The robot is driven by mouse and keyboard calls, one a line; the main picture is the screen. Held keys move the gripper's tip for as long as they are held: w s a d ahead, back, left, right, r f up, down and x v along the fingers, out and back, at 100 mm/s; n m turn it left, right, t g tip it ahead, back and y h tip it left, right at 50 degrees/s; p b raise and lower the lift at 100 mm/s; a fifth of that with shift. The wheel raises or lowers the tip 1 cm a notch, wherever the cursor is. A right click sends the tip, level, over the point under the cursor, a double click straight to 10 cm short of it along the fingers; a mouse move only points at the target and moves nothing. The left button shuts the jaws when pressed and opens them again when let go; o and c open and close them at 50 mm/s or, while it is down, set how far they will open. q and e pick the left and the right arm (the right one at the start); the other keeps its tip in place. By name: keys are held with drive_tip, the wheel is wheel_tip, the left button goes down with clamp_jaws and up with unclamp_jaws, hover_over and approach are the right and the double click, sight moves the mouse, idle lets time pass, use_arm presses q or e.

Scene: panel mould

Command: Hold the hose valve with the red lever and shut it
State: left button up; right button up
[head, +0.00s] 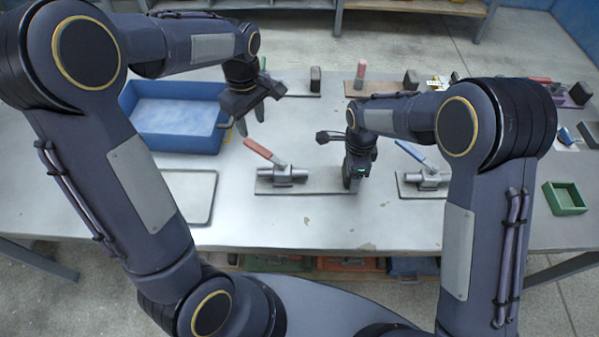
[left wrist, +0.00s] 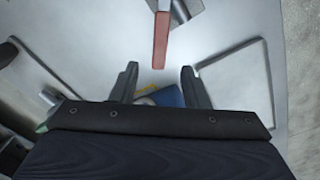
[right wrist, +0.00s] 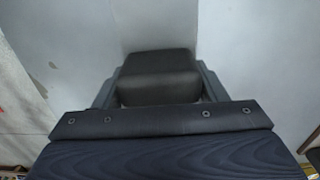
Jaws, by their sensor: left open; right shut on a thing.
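The hose valve (head: 285,174) with the red lever (head: 258,151) is on a grey plate (head: 310,187) in the middle of the table. The lever slants from the valve body up to the left. My left gripper (head: 251,120) is open and empty, behind and above the lever. In the left wrist view, the red lever (left wrist: 160,42) shows just beyond the open fingertips, not between them. My right gripper (right wrist: 158,80) is shut on a black block (right wrist: 160,62). In the head view the right gripper (head: 352,180) is at the plate's right end and hides most of that block.
A blue tray (head: 178,143) stands at the left, behind a thin flat tray (head: 212,190). A blue-lever valve (head: 425,176) is right of my right gripper. More lever fittings line the back, including a pink-lever one (head: 361,72). A green box (head: 565,198) stands far right.

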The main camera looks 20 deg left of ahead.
sight(256, 146)
use_arm(q)
drive_tip(key=shift+r, duration=0.1)
idle(0.3)
wheel_tip(256, 146, down, 8)
drive_tip(key=shift+f, duration=0.1)
idle(0.8)
clamp_jaws()
